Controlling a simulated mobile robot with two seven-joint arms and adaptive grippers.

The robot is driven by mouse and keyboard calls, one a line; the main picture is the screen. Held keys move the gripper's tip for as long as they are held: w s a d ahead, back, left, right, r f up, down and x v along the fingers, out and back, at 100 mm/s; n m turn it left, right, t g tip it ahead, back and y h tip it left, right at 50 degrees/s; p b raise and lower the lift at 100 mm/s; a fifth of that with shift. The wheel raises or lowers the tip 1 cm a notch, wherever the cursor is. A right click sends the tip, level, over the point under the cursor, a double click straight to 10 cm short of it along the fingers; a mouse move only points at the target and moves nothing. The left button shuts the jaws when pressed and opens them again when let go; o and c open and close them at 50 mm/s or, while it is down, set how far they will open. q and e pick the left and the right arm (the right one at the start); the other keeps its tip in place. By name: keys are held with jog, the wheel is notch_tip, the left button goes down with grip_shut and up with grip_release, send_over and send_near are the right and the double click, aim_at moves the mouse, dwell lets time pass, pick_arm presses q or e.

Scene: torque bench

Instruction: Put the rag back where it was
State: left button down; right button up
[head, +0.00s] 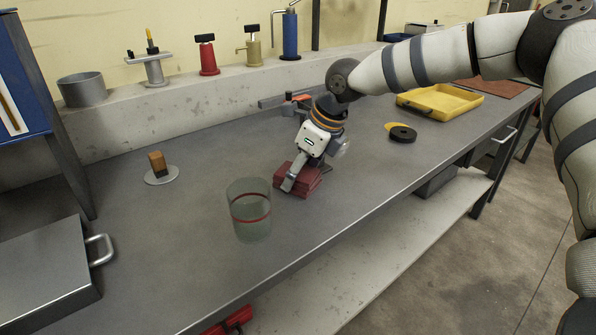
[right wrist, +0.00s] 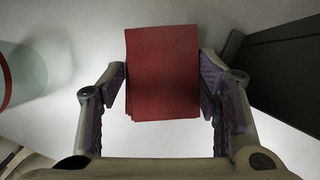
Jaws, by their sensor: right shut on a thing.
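The rag is a red folded stack (head: 296,186) near the middle of the bench, right of a clear glass jar. In the right wrist view the rag (right wrist: 162,70) lies between the two fingers, one pad against each side. My right gripper (head: 302,176) comes down from above, tilted, and is shut on the rag. The rag is at or very near the bench surface; I cannot tell whether it touches. The fingers hide part of it. My left gripper is not in view.
The clear jar (head: 249,212) with a red band stands close left of the rag. A black disc (head: 403,134) and yellow tray (head: 440,100) lie to the right. A wooden block on a round base (head: 158,167) and a grey box (head: 45,275) are left. Bare bench lies between.

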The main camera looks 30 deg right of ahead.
jog(key=shift+f, duration=0.1)
jog(key=o, duration=0.9)
jog(key=shift+o, duration=0.2)
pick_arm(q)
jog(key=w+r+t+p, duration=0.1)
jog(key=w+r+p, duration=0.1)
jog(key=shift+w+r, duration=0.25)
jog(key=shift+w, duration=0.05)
pick_arm(e)
jog(key=v, duration=1.2)
